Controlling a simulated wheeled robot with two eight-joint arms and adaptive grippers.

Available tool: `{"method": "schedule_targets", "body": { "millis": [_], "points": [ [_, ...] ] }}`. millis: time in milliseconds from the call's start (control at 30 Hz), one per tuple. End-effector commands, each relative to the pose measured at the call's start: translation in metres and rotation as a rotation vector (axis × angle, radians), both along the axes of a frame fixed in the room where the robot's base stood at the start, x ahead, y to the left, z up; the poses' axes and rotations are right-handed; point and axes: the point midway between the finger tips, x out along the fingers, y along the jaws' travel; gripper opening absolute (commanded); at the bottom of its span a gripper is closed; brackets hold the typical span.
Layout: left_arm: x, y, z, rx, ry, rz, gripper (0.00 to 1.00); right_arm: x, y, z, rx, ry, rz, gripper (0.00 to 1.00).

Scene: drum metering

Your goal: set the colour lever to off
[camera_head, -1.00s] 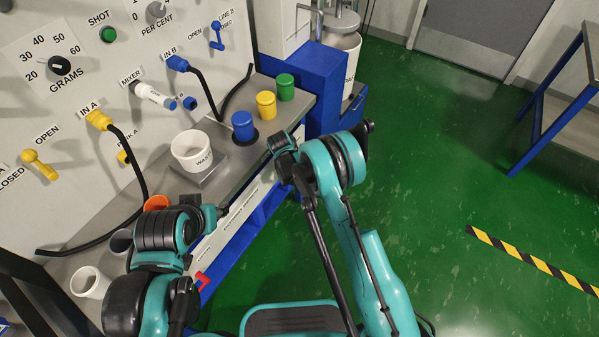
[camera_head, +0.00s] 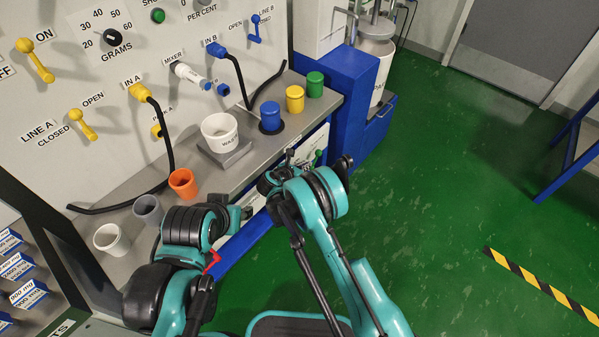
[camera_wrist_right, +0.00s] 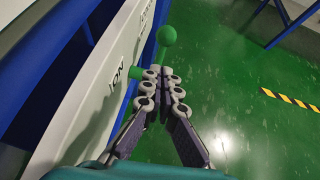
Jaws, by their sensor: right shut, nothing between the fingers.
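A green lever with a round ball knob (camera_wrist_right: 166,36) stands out from the bench's front panel in the right wrist view. Its green pivot (camera_wrist_right: 151,74) is beside a label on the white panel. A small part of the green lever (camera_head: 318,157) also shows in the head view, beyond my right wrist. My right gripper (camera_wrist_right: 161,82) is shut and empty, its tips close to the lever's lower part; contact cannot be told. My left gripper (camera_head: 242,212) is near the bench's front edge, mostly hidden by its arm; its fingers cannot be made out.
On the bench stand a white waste cup (camera_head: 220,132), an orange cup (camera_head: 184,183) and blue, yellow (camera_head: 295,98) and green canisters. A yellow on/off lever (camera_head: 36,61) is on the wall panel.

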Motion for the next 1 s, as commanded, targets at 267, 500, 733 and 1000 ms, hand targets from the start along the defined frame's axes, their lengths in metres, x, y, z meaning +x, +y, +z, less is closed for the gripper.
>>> {"method": "schedule_targets", "body": {
  "millis": [267, 500, 733, 1000],
  "points": [
    [0.0, 0.0, -0.017, 0.0, 0.0, 0.0, 0.4, 0.032, -0.019, -0.005, 0.0, 0.0, -0.002, 0.0],
    [0.0, 0.0, -0.018, 0.0, 0.0, 0.0, 0.4, 0.038, -0.022, -0.003, 0.0, 0.0, 0.0, 0.0],
    [0.0, 0.0, -0.017, 0.0, 0.0, 0.0, 0.4, 0.038, -0.022, -0.003, 0.001, 0.002, -0.001, 0.0],
    [0.0, 0.0, -0.011, 0.0, 0.0, 0.0, 0.4, 0.03, -0.024, -0.001, 0.051, 0.071, -0.002, 0.0]
  ]
}}
